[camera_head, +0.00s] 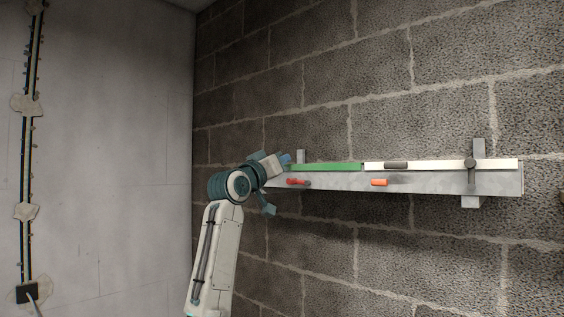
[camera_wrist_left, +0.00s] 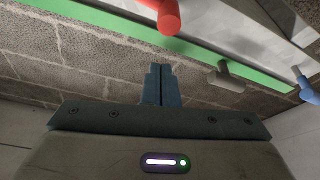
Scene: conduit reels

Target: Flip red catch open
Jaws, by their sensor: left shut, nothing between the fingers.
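The red catch (camera_head: 297,181) sits at the left end of a grey wall rail (camera_head: 430,183), just below a green strip (camera_head: 325,168). In the left wrist view the red catch (camera_wrist_left: 168,15) is a rounded red peg at the top, cut off by the edge. My left gripper (camera_head: 286,159) is by the left end of the rail, close to the catch. Its blue fingers (camera_wrist_left: 158,72) are shut and empty, pointing towards the rail; a gap shows between tips and catch in the picture. My right gripper is not in view.
An orange handle (camera_head: 379,182) and a dark grey handle (camera_head: 396,165) are further right on the rail. A grey T-shaped piece (camera_wrist_left: 226,78) lies right of my fingers. Block wall surrounds the rail.

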